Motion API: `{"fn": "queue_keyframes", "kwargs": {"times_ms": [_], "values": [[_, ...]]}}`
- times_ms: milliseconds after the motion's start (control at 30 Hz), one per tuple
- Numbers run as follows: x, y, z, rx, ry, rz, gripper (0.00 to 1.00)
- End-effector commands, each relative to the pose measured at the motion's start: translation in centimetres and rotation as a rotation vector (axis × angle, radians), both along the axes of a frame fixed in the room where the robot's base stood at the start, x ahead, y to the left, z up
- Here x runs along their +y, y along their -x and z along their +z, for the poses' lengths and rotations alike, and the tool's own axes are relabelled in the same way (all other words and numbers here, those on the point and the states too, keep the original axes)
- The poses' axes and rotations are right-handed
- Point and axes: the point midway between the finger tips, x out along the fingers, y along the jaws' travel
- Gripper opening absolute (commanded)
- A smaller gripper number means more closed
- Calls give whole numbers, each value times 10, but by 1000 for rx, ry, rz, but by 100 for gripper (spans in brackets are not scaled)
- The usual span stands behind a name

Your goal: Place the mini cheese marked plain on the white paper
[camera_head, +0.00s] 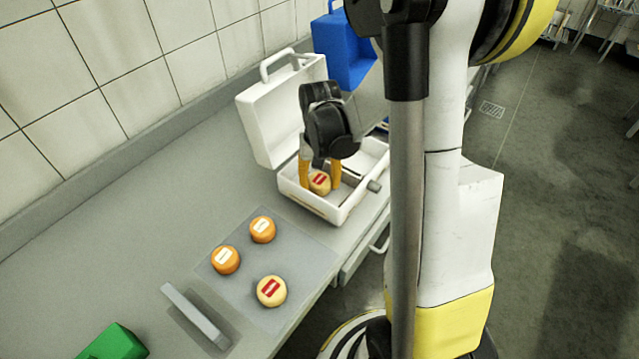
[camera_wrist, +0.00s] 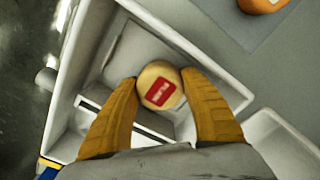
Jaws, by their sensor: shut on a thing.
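My gripper (camera_head: 320,184) is inside an open white case (camera_head: 318,207), its orange fingers shut on a small pale cheese (camera_head: 319,182) with a red label. The wrist view shows this cheese (camera_wrist: 158,83) between the two fingertips, its label facing the camera; the print is too small to read surely. I cannot tell whether it touches the case floor. A pale grey-white sheet of paper (camera_head: 308,262) lies on the counter in front of the case. On it are another pale cheese with a red label (camera_head: 271,291) and two orange cheeses with white labels (camera_head: 262,229) (camera_head: 225,260).
The case's lid (camera_head: 262,125) stands open at the back. A blue container (camera_head: 343,55) is behind it. A grey bar-shaped object (camera_head: 196,315) and a green object (camera_head: 115,343) are at the front left.

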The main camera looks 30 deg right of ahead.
Motion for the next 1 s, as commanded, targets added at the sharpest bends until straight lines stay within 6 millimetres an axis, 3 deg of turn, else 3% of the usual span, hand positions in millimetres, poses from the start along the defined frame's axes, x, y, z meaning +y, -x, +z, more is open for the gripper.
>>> {"fn": "queue_keyframes", "kwargs": {"times_ms": [100, 133, 167, 200, 567, 1000], "values": [[0, 0, -5, 0, 0, 0, 18], [0, 0, -3, 0, 0, 0, 60], [0, 0, -3, 0, 0, 0, 69], [0, 0, -3, 0, 0, 0, 72], [0, 0, 3, 0, 0, 0, 72], [0, 1, 94, 0, 0, 0, 72]]}}
